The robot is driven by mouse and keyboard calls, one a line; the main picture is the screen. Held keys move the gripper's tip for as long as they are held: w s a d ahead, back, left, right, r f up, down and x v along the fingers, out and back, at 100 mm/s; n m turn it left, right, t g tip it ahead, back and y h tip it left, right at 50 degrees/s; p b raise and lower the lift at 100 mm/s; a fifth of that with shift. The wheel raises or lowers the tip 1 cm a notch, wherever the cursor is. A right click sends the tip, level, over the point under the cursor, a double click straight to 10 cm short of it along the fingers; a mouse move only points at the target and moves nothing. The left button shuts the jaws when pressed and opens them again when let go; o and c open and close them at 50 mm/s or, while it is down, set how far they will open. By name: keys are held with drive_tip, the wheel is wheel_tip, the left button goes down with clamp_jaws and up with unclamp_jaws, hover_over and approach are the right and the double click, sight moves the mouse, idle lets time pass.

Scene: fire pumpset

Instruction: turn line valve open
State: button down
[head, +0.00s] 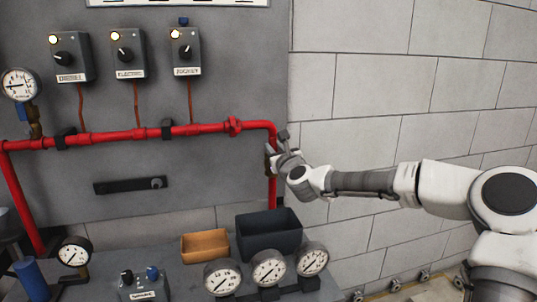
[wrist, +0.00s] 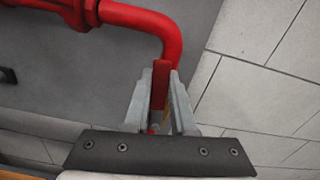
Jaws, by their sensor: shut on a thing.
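The red pipe (head: 205,128) runs across the panel and bends down at its right end; the bend also shows in the wrist view (wrist: 172,32). My gripper (head: 272,158) is at the vertical part of this pipe, just below the bend. In the wrist view my gripper (wrist: 161,82) has its two grey fingers on either side of a flat red piece, which looks like the line valve's handle (wrist: 160,85). The fingers are shut on it. The valve body is mostly hidden behind my gripper, so its angle cannot be told.
Switch boxes labelled diesel, electric and jockey (head: 187,52) hang above the pipe. A dark bin (head: 268,235), an orange tray (head: 205,246) and several gauges (head: 268,268) stand on the bench below. A block wall (head: 370,100) lies behind my arm.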

drive_tip(key=shift+w+d+r+m+b, duration=0.15)
drive_tip(key=shift+d+m+b, duration=0.2)
drive_tip(key=shift+d+m, duration=0.4)
drive_tip(key=shift+a+m, duration=0.1)
drive_tip(key=shift+m, duration=0.15)
drive_tip(key=c, duration=0.7)
unclamp_jaws()
drive_tip(key=shift+c, duration=0.2)
drive_tip(key=p+v, duration=0.2)
drive_tip(key=v, duration=1.5)
drive_tip(key=shift+p, duration=0.4)
drive_tip(key=shift+a, duration=0.15)
